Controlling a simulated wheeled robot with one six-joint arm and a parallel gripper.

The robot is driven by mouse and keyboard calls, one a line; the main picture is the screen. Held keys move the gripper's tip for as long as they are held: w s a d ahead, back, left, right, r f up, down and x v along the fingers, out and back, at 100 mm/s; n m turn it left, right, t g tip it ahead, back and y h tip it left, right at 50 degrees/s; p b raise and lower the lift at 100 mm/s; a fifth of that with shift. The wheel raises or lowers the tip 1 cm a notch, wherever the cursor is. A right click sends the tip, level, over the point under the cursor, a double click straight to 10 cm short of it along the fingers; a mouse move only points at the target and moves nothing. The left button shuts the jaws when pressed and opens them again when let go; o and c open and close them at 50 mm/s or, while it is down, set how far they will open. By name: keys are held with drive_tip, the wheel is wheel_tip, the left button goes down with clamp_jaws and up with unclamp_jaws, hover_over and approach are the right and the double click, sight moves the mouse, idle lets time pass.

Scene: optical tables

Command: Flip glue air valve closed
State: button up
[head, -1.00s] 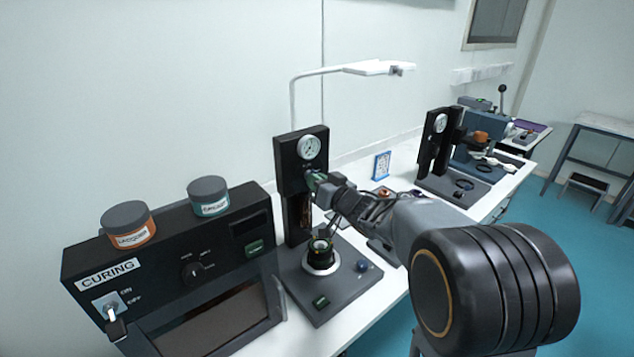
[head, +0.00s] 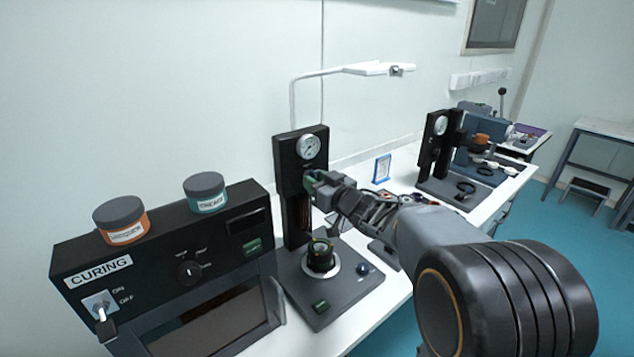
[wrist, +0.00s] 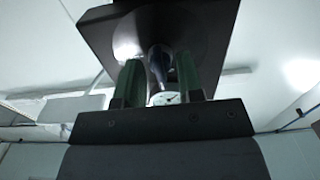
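The black dispensing stand with a round white gauge (head: 309,146) stands on the bench in the head view. My gripper (head: 313,183) is at the front of its upper block, just below the gauge. The gripper hides the valve there in the head view. In the wrist view my two green fingers (wrist: 158,80) are spread apart. A dark, slim lever (wrist: 157,62) shows between them, with gaps visible on both sides. Whether either finger touches the lever cannot be told. Part of the gauge (wrist: 165,98) shows between the fingers in the wrist view.
A black ring-shaped holder (head: 321,256) sits on the stand's base beside a dark blue knob (head: 362,268). The curing box (head: 170,262) with two jars on top stands close at left. A small blue-framed sign (head: 382,168) and a second gauge stand (head: 437,150) are to the right.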

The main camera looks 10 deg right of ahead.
drive_tip(key=v, duration=1.3)
drive_tip(key=shift+s+d+b, duration=0.2)
drive_tip(key=shift+s+b, duration=0.1)
drive_tip(key=shift+s, duration=0.05)
drive_tip(key=s+d+f+m+g+h, duration=0.4)
drive_tip(key=d+f+m+g+h, duration=0.2)
drive_tip(key=d+f+h, duration=0.5)
drive_tip(key=s+a+f+g+y, duration=0.2)
drive_tip(key=s+a+g, duration=0.4)
drive_tip(key=s+a, duration=0.4)
drive_tip(key=a+y, duration=0.1)
drive_tip(key=a, duration=0.3)
drive_tip(key=shift+s+f+n+g, duration=0.25)
drive_tip(key=shift+s+n+g, duration=0.05)
drive_tip(key=shift+s+n, duration=0.1)
